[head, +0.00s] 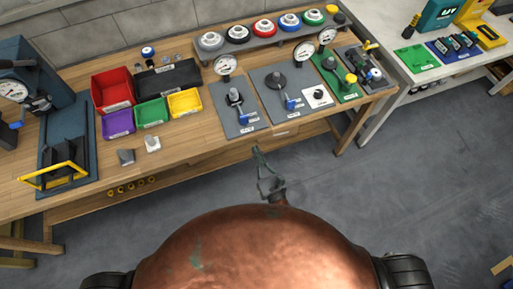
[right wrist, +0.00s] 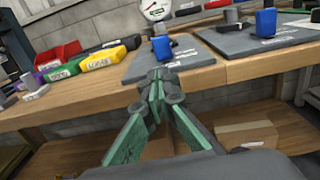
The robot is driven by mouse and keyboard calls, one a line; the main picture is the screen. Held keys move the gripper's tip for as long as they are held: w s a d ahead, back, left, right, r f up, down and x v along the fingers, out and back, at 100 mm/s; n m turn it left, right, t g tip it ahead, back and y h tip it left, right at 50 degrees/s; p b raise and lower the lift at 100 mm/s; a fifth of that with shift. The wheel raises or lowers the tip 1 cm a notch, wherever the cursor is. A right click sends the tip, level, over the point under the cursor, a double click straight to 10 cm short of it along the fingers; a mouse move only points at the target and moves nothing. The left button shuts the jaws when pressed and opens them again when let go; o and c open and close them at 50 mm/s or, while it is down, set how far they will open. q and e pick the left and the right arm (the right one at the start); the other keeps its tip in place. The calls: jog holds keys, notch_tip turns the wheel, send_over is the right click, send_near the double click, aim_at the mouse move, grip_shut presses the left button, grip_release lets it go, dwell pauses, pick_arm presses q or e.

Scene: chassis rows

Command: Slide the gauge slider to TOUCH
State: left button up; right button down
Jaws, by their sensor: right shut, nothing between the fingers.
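My right gripper (head: 257,152) is shut and empty, in front of the bench edge. In the right wrist view its green fingers (right wrist: 158,80) meet just before the nearest grey plate (right wrist: 176,60). This plate (head: 232,121) carries a round dial gauge (head: 225,64) at its back and a blue-handled part (head: 243,117); the gauge (right wrist: 156,9) and blue handle (right wrist: 161,48) also show in the wrist view. A second grey plate (head: 268,84) has another gauge (head: 303,51) and blue handle (head: 291,103). No word TOUCH is readable, so I cannot tell which part is the slider. My left gripper is not in view.
Red (head: 112,90), purple (head: 118,122), green (head: 150,112) and yellow (head: 184,102) bins stand left of the plates. A green plate (head: 345,92) lies to the right. A shelf (head: 275,38) of coloured round parts runs behind. A cardboard box (right wrist: 246,134) sits under the bench.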

aim_at(245, 122)
jog(key=x, duration=1.1)
jog(key=shift+w+d+f, duration=0.1)
jog(key=shift+w+d, duration=0.1)
jog(key=shift+w, duration=0.25)
jog(key=shift+w, duration=0.1)
